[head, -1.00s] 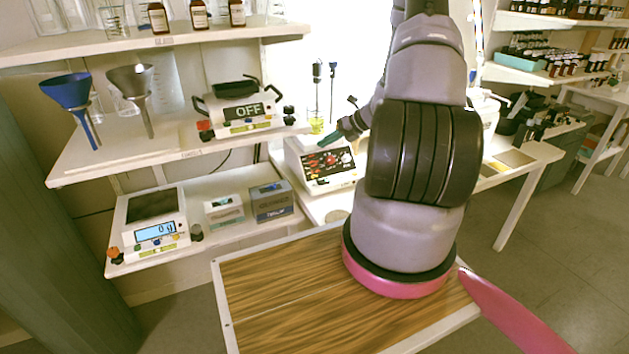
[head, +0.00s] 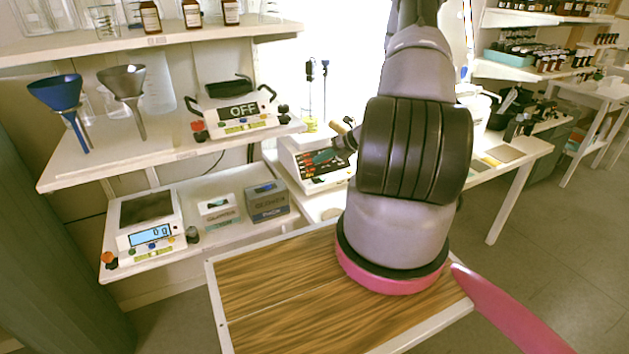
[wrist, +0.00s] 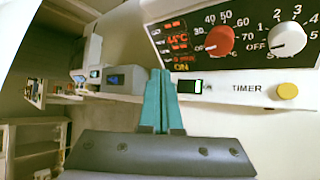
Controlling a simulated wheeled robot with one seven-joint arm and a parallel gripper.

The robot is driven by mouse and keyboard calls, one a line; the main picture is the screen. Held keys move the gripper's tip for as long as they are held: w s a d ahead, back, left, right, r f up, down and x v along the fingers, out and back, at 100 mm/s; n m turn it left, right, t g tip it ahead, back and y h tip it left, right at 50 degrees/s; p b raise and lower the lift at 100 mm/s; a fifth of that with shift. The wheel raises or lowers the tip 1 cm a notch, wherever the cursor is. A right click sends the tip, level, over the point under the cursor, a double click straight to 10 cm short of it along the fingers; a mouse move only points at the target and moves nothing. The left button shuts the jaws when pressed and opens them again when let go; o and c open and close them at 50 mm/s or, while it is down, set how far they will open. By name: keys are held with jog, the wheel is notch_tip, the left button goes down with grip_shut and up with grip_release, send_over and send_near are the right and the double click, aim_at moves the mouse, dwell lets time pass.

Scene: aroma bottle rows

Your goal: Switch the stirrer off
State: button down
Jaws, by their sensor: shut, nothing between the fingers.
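The stirrer (head: 290,155) is a white hotplate-type unit on the bench in the head view, with a dark control panel facing me. In the wrist view its panel (wrist: 236,62) has a red knob (wrist: 220,40), a white knob (wrist: 288,40), a yellow button (wrist: 287,91) marked TIMER and a lit red display (wrist: 177,40). A small black rocker switch with a lit green-white part (wrist: 194,86) sits under the word ON. My gripper (wrist: 162,80) has teal fingers, shut and empty, with tips just left of the switch. In the head view my gripper (head: 323,157) is before the panel; contact is unclear.
A beaker of yellow liquid (head: 310,124) is at the stirrer's top. A device reading OFF (head: 240,115) stands on the shelf to the left, above a scale (head: 150,225) and small boxes (head: 267,200). A wooden-topped surface (head: 275,275) lies in front.

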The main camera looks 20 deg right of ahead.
aim_at(318, 181)
jog(key=shift+a+f, duration=0.2)
jog(key=shift+f, duration=1)
jog(key=shift+a+f, duration=0.15)
jog(key=shift+f, duration=1.05)
jog(key=shift+f, duration=0.1)
jog(key=shift+f, duration=0.3)
jog(key=shift+a+f, duration=0.1)
jog(key=shift+f, duration=0.2)
dwell(0.6)
jog(key=shift+r, duration=0.1)
jog(key=shift+r, duration=0.65)
jog(key=shift+d+r, duration=0.25)
jog(key=shift+r, duration=1)
jog(key=shift+d+r, duration=0.2)
jog(key=shift+r, duration=1.05)
